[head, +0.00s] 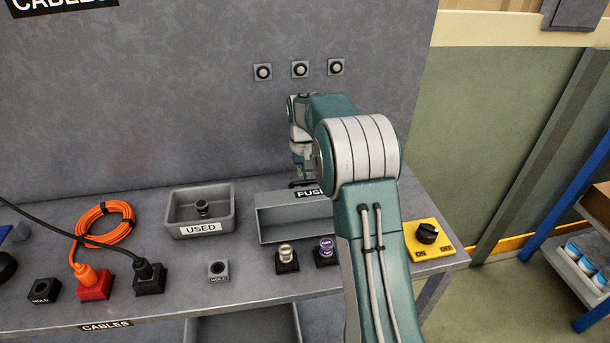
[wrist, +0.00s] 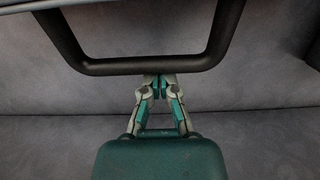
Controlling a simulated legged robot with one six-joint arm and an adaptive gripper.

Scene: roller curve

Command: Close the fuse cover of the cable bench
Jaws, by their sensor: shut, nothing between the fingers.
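The grey fuse box (head: 268,230) stands on the bench, with its front and left parts showing. A label reading "FUSE" is partly hidden by my arm at its back edge. My gripper (wrist: 160,80) is shut and empty, with its fingertips close to the crossbar of a dark handle (wrist: 105,67) in the wrist view. I cannot tell whether they touch. The handle looks like the cover's, but the cover panel is not clearly visible. In the head view my arm hides the box's right side, and my gripper (head: 301,183) points down behind it.
A grey "USED" tray (head: 225,207) stands left of the box. Two fuse-like parts in black holders (head: 287,262) stand in front. A yellow switch plate (head: 428,240) is at right. An orange cable coil (head: 105,222) and plugs lie at left. The back panel (head: 200,90) rises behind.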

